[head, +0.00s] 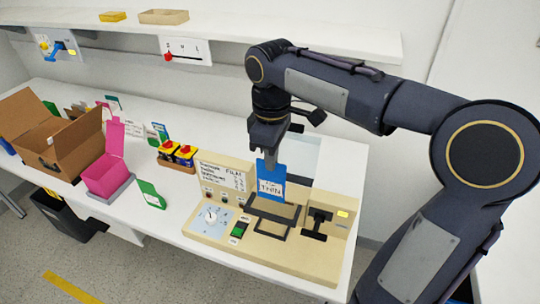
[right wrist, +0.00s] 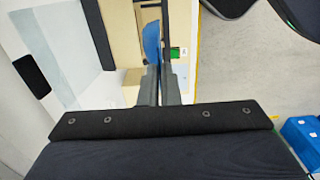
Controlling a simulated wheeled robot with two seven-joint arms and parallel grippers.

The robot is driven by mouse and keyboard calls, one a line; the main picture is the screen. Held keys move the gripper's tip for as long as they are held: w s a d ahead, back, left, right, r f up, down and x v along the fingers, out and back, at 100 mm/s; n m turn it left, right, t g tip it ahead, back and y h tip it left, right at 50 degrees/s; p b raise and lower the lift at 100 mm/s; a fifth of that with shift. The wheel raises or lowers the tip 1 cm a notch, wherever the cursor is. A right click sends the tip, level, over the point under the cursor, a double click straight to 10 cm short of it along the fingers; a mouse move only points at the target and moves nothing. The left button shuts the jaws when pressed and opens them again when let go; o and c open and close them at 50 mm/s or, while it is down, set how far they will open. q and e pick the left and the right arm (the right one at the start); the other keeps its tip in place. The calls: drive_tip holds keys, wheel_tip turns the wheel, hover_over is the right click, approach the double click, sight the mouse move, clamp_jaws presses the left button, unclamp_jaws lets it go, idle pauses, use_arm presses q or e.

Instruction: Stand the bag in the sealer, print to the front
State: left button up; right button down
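A blue bag (head: 271,180) with a white printed label hangs upright below my right gripper (head: 269,158), its print facing the head camera. The fingers are shut on its top edge. In the right wrist view the bag (right wrist: 152,40) shows nearly edge-on beyond the closed fingertips (right wrist: 160,78). The beige sealer (head: 262,254) stands on the bench, with black bars, a dial (head: 211,215) and a green switch (head: 239,229). The bag overlaps the sealer's black frame in the head view; I cannot tell whether its lower edge touches it. My left gripper is not in view.
A printed panel (head: 221,177) rises behind the sealer, left of the bag. A black lever (head: 317,222) stands at right. Yellow-topped containers (head: 177,154), a pink box (head: 106,174) and a cardboard box (head: 58,140) stand farther left. A shelf (head: 225,28) runs above.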

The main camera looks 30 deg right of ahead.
drive_tip(key=shift+w, duration=0.1)
drive_tip(key=shift+f+b, duration=4.65)
drive_tip(key=shift+f, duration=2.65)
drive_tip(key=c, duration=1.6)
unclamp_jaws()
